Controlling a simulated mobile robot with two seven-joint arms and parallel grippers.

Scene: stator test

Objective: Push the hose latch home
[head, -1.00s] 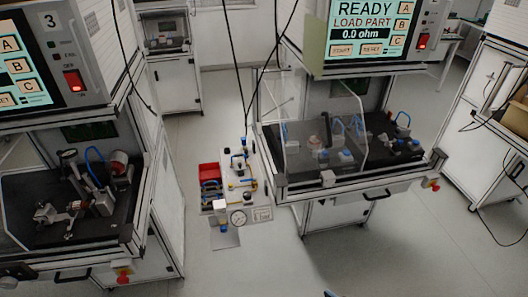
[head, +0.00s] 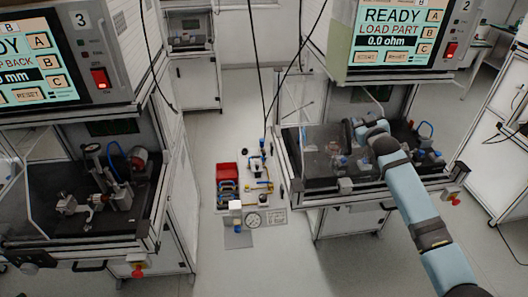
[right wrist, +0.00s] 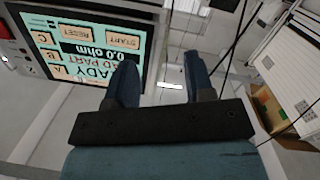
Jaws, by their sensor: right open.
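A pneumatic panel (head: 268,218) with a round gauge, blue and yellow fittings and short hoses stands low between the two test stations in the head view. The hose latch is too small to tell apart on it. My right arm comes in from the lower right, and its gripper (head: 370,130) is in front of the right station's work area. In the right wrist view my right gripper (right wrist: 160,85) is open, with nothing between its two blue fingers. My left gripper is not in view.
The right station's screen (head: 402,30) reads READY, LOAD PART; its dark deck (head: 320,183) carries fixtures and a clear guard. The left station (head: 70,225) holds another fixture. A red bin (head: 227,171) sits on the panel's left. Black cables (head: 293,65) hang above; floor is clear around.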

